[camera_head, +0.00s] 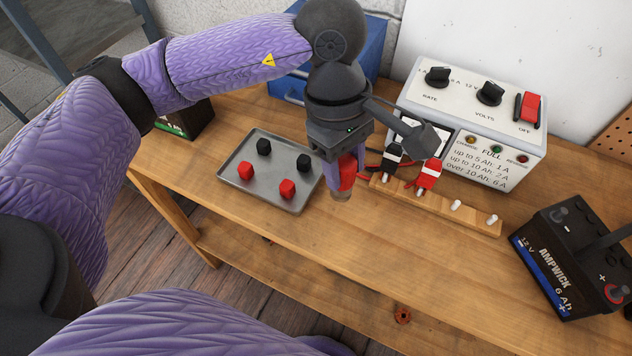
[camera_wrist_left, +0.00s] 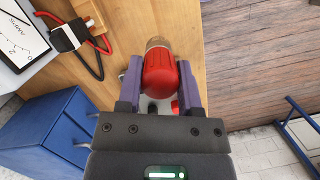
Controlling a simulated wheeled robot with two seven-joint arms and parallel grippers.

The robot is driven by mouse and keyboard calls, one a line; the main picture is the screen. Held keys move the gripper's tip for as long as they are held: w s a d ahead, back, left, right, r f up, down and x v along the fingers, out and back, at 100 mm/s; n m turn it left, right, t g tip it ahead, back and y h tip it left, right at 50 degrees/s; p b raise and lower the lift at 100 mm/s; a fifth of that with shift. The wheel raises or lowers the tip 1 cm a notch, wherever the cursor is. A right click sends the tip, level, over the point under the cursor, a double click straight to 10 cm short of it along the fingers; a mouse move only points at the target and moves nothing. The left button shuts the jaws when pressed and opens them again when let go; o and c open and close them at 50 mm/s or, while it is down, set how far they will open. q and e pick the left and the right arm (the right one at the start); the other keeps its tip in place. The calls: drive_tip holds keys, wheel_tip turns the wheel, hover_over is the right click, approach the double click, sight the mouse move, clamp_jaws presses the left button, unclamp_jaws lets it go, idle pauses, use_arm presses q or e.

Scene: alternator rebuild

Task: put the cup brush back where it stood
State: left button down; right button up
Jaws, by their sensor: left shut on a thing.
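The cup brush (camera_head: 346,174) has a red handle and a tan-brown end. My left gripper (camera_head: 346,165) is shut on its red handle and holds it pointing down, between the metal tray and the wooden rail. In the left wrist view the brush (camera_wrist_left: 160,72) sits between the two purple fingers (camera_wrist_left: 160,88), with its brown end facing away from my wrist. I cannot tell whether its lower end touches the bench. My right gripper is not in view.
The metal tray (camera_head: 232,174) holds red and black caps. The wooden rail (camera_head: 437,207) carries black and red clamps and two bare white pegs. Behind stands a charger (camera_head: 475,120); a battery (camera_head: 575,255) is at right. A small red part (camera_head: 403,315) lies near the front. The front-middle bench is mostly clear.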

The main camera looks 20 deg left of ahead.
use_arm(q)
drive_tip(key=x, duration=0.2)
drive_tip(key=b+x, duration=0.1)
drive_tip(key=x, duration=0.2)
drive_tip(key=a+x, duration=0.1)
drive_tip(key=x, duration=0.1)
drive_tip(key=shift+w+f, duration=0.3)
drive_tip(key=shift+f, duration=0.15)
drive_tip(key=shift+d+r, duration=0.1)
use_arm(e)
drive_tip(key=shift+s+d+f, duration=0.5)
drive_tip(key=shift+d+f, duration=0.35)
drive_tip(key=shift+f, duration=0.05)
use_arm(q)
drive_tip(key=c, duration=0.7)
unclamp_jaws()
drive_tip(key=shift+b, duration=0.3)
drive_tip(key=o, duration=0.4)
drive_tip(key=shift+o, duration=0.2)
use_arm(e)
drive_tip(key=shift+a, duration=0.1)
